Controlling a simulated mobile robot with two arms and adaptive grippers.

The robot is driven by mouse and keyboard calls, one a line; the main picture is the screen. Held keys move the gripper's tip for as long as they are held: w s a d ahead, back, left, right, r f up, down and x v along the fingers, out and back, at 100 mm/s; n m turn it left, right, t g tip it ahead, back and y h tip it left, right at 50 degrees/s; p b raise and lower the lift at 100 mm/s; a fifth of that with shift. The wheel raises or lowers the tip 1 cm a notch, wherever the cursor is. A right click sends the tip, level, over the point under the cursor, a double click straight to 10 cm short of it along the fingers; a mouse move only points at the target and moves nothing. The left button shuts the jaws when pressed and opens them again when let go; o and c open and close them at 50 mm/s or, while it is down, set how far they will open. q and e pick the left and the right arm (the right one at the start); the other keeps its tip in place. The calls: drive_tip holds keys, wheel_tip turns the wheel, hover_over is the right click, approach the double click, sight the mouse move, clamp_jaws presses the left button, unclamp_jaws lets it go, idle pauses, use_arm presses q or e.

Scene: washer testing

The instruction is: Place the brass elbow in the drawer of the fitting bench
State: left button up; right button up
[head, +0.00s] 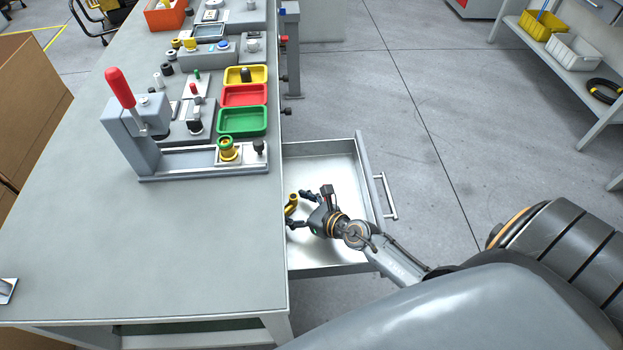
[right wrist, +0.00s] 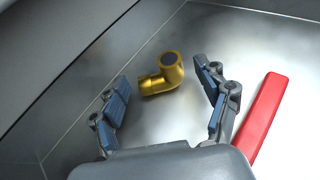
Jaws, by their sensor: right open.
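The drawer (head: 345,160) of the grey fitting bench (head: 200,240) is pulled out on the bench's right side. The brass elbow (head: 291,205) is inside it, near the bench edge. In the right wrist view the elbow (right wrist: 162,76) appears to lie on the bare metal drawer floor, between the spread fingers, with gaps on both sides. My right gripper (head: 297,209) reaches into the drawer from the right and is open and empty. My left gripper is not in view.
A red bar (right wrist: 263,118) lies in the drawer beside the right finger. On the bench stand a red-handled toggle press (head: 135,115) and yellow, red and green trays (head: 243,120). The drawer handle (head: 385,195) sticks out to the right. The bench's near half is mostly clear.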

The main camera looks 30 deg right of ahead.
drive_tip(key=v, duration=0.8)
drive_tip(key=shift+s+d, duration=0.1)
drive_tip(key=shift+s, duration=0.2)
drive_tip(key=shift+s+d+r, duration=0.2)
drive_tip(key=shift+s+r, duration=0.15)
drive_tip(key=shift+s, duration=0.15)
